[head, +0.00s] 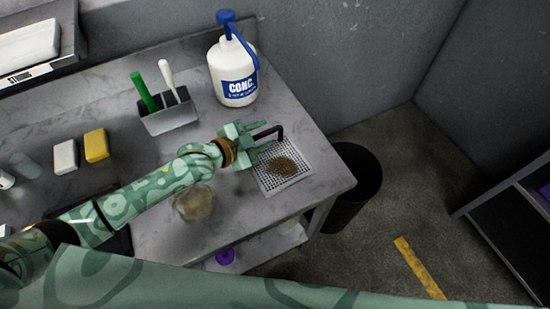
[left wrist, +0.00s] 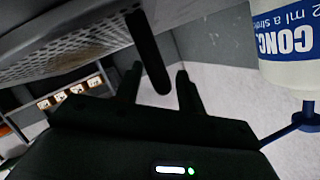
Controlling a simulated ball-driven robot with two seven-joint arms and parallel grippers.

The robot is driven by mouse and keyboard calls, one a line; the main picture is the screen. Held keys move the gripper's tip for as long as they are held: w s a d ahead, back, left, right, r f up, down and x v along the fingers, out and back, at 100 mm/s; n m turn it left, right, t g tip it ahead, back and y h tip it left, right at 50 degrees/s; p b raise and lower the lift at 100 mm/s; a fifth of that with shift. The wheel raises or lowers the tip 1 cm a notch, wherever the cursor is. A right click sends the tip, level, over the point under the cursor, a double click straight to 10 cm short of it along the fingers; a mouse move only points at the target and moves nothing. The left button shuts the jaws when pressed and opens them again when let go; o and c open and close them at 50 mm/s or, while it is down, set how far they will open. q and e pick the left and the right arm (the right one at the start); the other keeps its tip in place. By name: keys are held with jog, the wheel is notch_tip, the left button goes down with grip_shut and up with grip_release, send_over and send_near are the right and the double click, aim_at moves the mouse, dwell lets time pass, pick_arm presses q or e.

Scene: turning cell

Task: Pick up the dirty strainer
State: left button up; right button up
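The dirty strainer (head: 297,170) is a pale square perforated plate with a brown clump of dirt in its middle. In the left wrist view the handle (left wrist: 148,50) reaches between the two open fingertips (left wrist: 158,88), with gaps visible. The perforated strainer (left wrist: 75,50) also shows there at upper left. My right gripper is not in view.
A white CONC. bottle (head: 236,75) with a blue pump stands behind the gripper. A grey holder (head: 170,120) has green and white handles. A beige clump (head: 194,204) lies below my left forearm. A black bin (head: 360,185) stands beyond the bench's right edge (head: 340,180).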

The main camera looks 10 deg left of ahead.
pick_arm(q)
jog(key=shift+w+d+f, duration=0.25)
jog(key=shift+w+d, duration=0.2)
jog(key=shift+w, duration=0.05)
jog(key=shift+r, duration=0.1)
grip_shut()
